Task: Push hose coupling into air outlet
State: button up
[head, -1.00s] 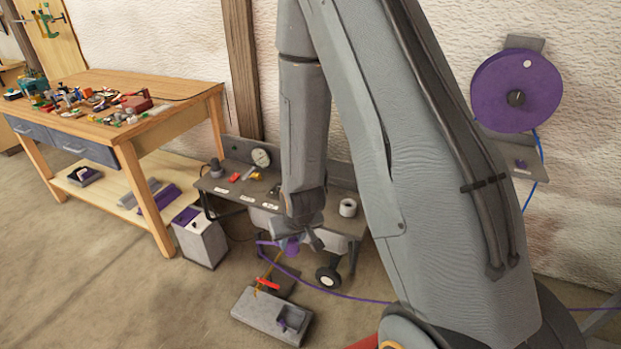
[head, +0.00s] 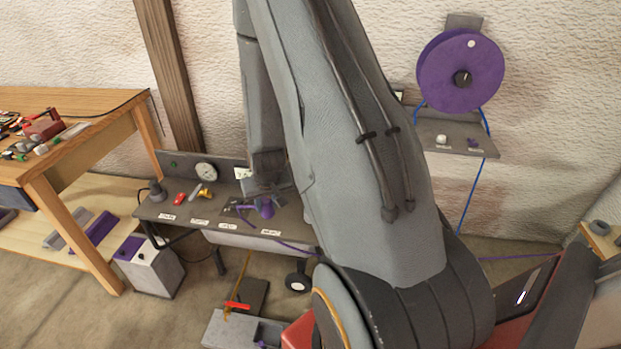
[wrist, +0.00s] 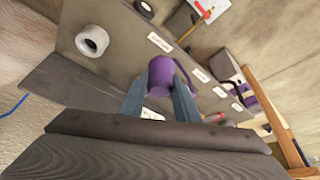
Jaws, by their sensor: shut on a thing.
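My gripper (head: 265,196) is shut on a purple hose coupling (head: 267,209) in the head view, over the grey bench panel (head: 180,208). In the wrist view the purple coupling (wrist: 160,76) sits between the two blue-grey fingers of my gripper (wrist: 158,85). A purple hose (head: 293,247) trails from it down to the right. The coupling appears close above the labelled panel surface; I cannot tell whether it touches. I cannot make out the air outlet for certain; the coupling and gripper may hide it.
A pressure gauge (head: 205,172), a red part (head: 180,198) and a dark knob (head: 157,190) stand on the panel. A grey ring (wrist: 92,40) lies on it in the wrist view. A wooden workbench (head: 70,110) is left; a purple hose reel (head: 460,72) hangs on the wall.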

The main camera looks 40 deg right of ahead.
jog(key=s+d+r+m+h, duration=0.15)
jog(key=d+m, duration=0.25)
jog(key=d, duration=1.3)
jog(key=shift+g, duration=0.3)
jog(key=shift+s+f+b, duration=0.15)
jog(key=shift+f+b, duration=2.25)
jog(key=shift+f, duration=1.15)
jog(key=shift+s+a+f, duration=0.1)
jog(key=shift+f, duration=0.95)
jog(key=o, duration=1.6)
notch_tip(320, 180, up, 8)
jog(key=p, duration=0.4)
jog(key=shift+f, duration=0.25)
